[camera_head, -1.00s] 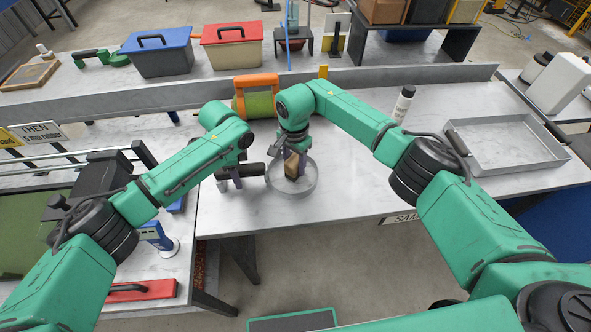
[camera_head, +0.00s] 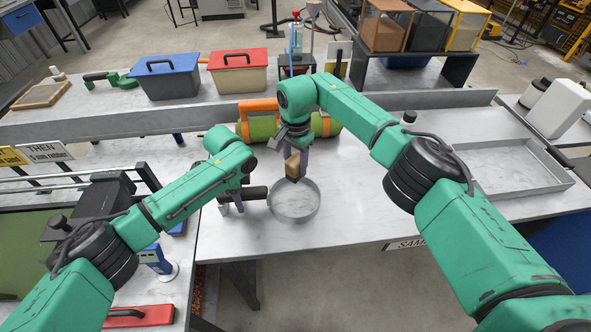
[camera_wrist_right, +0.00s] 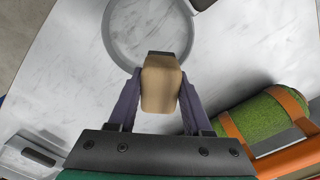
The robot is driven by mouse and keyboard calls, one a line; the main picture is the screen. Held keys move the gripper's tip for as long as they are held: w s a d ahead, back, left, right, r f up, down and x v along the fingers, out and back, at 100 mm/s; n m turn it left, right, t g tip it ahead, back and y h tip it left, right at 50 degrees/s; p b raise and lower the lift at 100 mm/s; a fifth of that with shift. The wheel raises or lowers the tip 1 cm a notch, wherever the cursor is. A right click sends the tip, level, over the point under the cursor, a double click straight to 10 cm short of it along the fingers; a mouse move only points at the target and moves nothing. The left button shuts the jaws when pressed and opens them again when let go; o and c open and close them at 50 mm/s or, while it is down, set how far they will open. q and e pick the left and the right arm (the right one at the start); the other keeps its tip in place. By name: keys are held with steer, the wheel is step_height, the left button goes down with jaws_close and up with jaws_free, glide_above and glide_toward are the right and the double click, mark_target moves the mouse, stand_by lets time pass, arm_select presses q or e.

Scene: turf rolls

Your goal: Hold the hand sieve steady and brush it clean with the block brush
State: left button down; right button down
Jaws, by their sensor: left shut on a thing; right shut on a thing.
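The hand sieve (camera_head: 294,217) is a round grey pan with a dark handle (camera_head: 256,192) pointing left, in the middle of the head view. My left gripper (camera_head: 232,205) is shut on the handle, just left of the rim. My right gripper (camera_head: 296,168) is shut on the block brush (camera_head: 292,164), a tan wooden block. The brush is above the far edge of the sieve. In the right wrist view the block brush (camera_wrist_right: 161,84) sits between the fingers and overlaps the near part of the sieve's rim (camera_wrist_right: 108,32). The bristles are hardly visible.
A green turf roll with orange straps (camera_head: 262,128) lies behind the sieve. A grey tray (camera_head: 520,185) stands right. A blue-lidded box (camera_head: 166,82) and a red-lidded box (camera_head: 238,75) stand on the back shelf. The bench right of the sieve is clear.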

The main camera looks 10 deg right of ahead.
steer(key=shift+r, duration=0.9)
arm_select(q)
steer(key=shift+c, duration=1.8)
jaws_free()
step_height(320, 180, up, 12)
steer(key=shift+f, duration=0.1)
